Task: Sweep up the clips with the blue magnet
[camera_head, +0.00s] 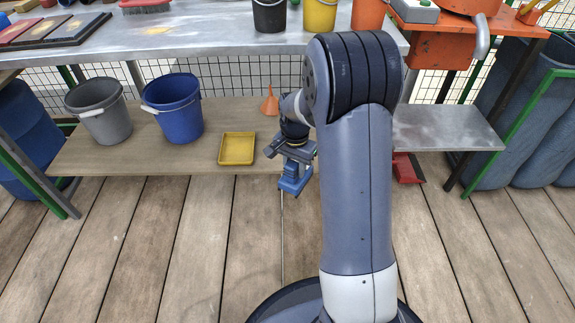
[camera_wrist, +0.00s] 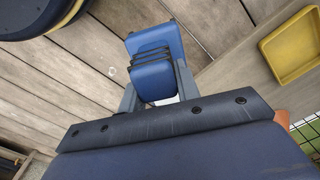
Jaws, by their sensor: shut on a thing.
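The blue magnet (camera_head: 291,180) hangs below my gripper (camera_head: 293,158) in the head view, over the plank floor just in front of the low shelf. In the wrist view the blue magnet (camera_wrist: 153,77) sits between the two dark fingers of my gripper (camera_wrist: 157,92), which is shut on it. A small pale ring-like mark (camera_wrist: 91,52) shows on the boards in the wrist view; I cannot tell whether it is a clip. I can make out no clips clearly in the head view. The magnet's underside is hidden.
A yellow tray (camera_head: 237,148) lies on the low shelf (camera_head: 130,150), left of my gripper. A blue bucket (camera_head: 178,110), a grey bucket (camera_head: 100,112) and an orange funnel (camera_head: 270,102) also stand there. A red item (camera_head: 407,168) lies at right. The front floor is largely clear.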

